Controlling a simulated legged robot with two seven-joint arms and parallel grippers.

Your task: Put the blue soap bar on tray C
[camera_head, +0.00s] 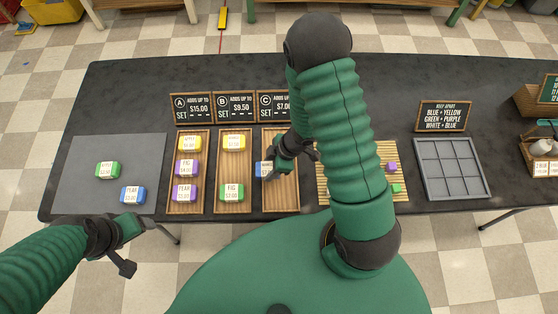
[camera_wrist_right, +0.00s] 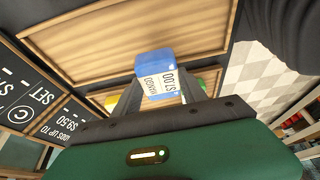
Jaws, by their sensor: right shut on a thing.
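My right gripper (camera_head: 287,160) is shut on a blue soap bar (camera_head: 263,168) at the left side of tray C (camera_head: 282,196). In the right wrist view the blue soap bar (camera_wrist_right: 153,64) sits between the fingertips (camera_wrist_right: 158,92), its white label reading mango and $7.00. A wooden tray surface (camera_wrist_right: 110,40) lies beyond it. I cannot tell whether the bar touches the tray. The arm hides part of tray C in the head view. My left gripper (camera_head: 134,245) is open and empty in front of the table's left part.
Tray A (camera_head: 188,208) and tray B (camera_head: 234,208) hold several soaps. A grey mat (camera_head: 85,165) holds a green soap (camera_head: 107,169) and another blue one (camera_head: 132,195). Right of tray C are a slatted mat (camera_head: 400,155) and a grey compartment tray (camera_head: 450,194). Signs stand behind.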

